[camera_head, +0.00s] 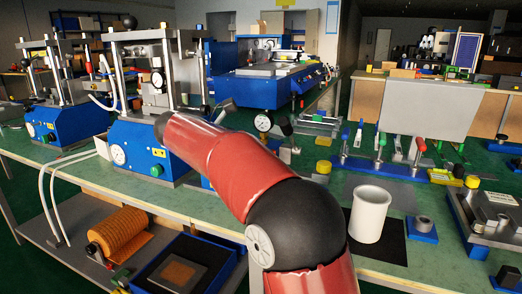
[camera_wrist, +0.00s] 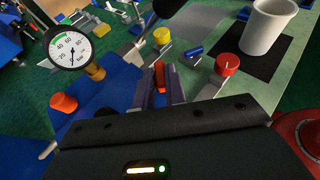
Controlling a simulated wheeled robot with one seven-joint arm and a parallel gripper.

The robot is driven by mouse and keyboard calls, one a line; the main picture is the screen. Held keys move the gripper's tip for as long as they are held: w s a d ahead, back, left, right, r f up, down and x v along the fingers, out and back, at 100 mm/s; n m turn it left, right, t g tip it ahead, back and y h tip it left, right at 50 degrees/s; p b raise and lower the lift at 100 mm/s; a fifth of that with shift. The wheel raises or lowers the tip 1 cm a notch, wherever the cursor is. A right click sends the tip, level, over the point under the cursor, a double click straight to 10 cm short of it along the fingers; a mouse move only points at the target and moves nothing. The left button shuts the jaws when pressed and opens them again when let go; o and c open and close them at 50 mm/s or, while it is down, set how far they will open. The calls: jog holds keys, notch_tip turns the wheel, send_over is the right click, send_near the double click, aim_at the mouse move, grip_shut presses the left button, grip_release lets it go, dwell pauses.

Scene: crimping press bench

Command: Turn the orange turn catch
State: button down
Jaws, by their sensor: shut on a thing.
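The orange turn catch (camera_wrist: 159,75) shows in the wrist view as a narrow upright orange piece between my fingertips. My gripper (camera_wrist: 160,88) is shut on it, one finger on each side. The fingers and the dark gripper body hide its lower part and its mount. In the head view my red arm covers this area, and I cannot make out the catch or the fingertips there.
A pressure gauge (camera_wrist: 69,47) and an orange knob (camera_wrist: 63,103) are left of my gripper. A white cup (camera_head: 369,214) stands on a black mat (camera_head: 391,245) to the right.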

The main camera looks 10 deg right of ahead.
jog(key=shift+w+m+g, duration=0.3)
jog(key=shift+m+g, duration=0.7)
jog(key=shift+g, duration=0.2)
jog(key=c, duration=1.4)
grip_release()
jog(key=shift+c, duration=0.2)
jog(key=shift+a, duration=0.1)
jog(key=v, duration=0.6)
jog(key=shift+w+a, duration=0.15)
jog(key=shift+a, duration=0.05)
jog(key=shift+a+r, duration=0.3)
jog(key=shift+a, duration=0.3)
jog(key=shift+o, duration=0.4)
